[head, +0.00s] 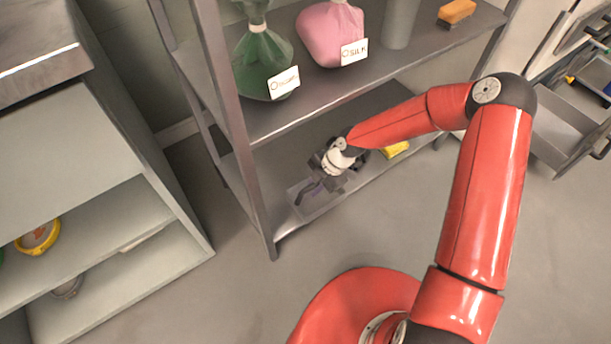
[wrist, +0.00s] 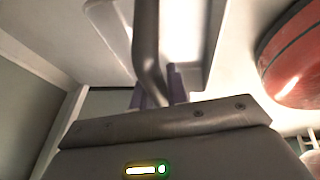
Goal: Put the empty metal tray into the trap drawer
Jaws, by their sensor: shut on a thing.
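A shallow grey tray (head: 322,204) sits at the left front of the rail unit's lower shelf in the head view. Its pale rim (wrist: 214,40) and bright inside show in the wrist view. My gripper (head: 312,186) is over the tray, low between the shelves. Its purple fingertips (wrist: 158,92) are closed around a curved grey metal bar (wrist: 146,40). The bar runs across the tray in the wrist view; I cannot tell whether it is part of the tray. An open grey metal drawer (head: 560,135) juts out at the far right; I cannot tell if it is the trap drawer.
A yellow block (head: 396,149) lies farther right on the lower shelf. The upper shelf (head: 300,112) is above my forearm and holds a green bag (head: 262,55), a pink bag (head: 331,32), a grey cylinder (head: 399,22) and an orange brush (head: 456,12). A cabinet (head: 60,150) stands left.

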